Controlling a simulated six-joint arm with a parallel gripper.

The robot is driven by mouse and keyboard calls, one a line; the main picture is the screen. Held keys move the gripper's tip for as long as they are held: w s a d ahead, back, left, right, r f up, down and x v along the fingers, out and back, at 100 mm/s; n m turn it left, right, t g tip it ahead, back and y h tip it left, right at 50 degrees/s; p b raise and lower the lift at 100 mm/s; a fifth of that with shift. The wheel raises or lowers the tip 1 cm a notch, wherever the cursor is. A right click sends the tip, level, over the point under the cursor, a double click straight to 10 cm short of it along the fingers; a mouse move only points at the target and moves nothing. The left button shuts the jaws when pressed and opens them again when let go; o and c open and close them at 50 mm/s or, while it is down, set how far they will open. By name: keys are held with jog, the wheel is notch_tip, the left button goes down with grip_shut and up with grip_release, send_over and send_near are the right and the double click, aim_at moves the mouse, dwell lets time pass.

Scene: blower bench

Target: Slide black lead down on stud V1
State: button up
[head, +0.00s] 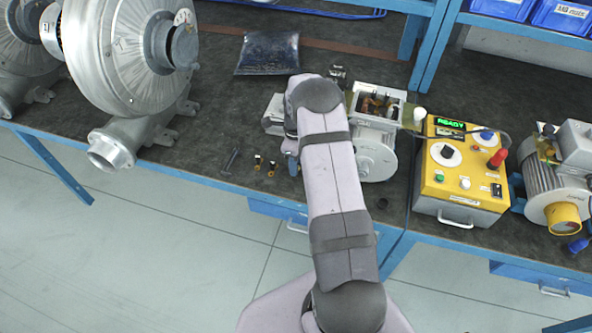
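A grey motor (376,155) stands on the bench, partly behind my arm. Its open terminal box (402,123) faces up, with coppery parts (374,104) inside. Stud V1 and the black lead are too small or too hidden to make out there. My arm reaches over the bench, with its wrist just left of the terminal box. My gripper's fingers are hidden behind the arm, so their opening and anything in them cannot be seen.
A yellow test box (461,172) reading READY stands right of the motor. Another motor (553,190) is at the far right. A large blower (125,60) stands left. A dark bag (268,52), a small tool (230,162) and small brass pieces (271,169) lie on the bench.

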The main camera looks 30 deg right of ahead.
grip_shut()
jog(key=shift+r+p, duration=1.6)
jog(key=shift+r, duration=0.95)
jog(key=shift+d+r, duration=0.2)
jog(key=shift+r, duration=0.15)
jog(key=s+d+r+n+p, duration=0.25)
jog(key=d+r+p, duration=0.25)
jog(key=r, duration=0.6)
jog(key=s+d+r+n+p, duration=0.1)
jog(key=d+r+n+p, duration=0.4)
jog(key=r, duration=0.5)
jog(key=s+d+r+m+p, duration=0.3)
jog(key=d+m, duration=0.4)
jog(key=d, duration=0.5)
jog(key=shift+s+r, duration=0.4)
jog(key=shift+r, duration=0.25)
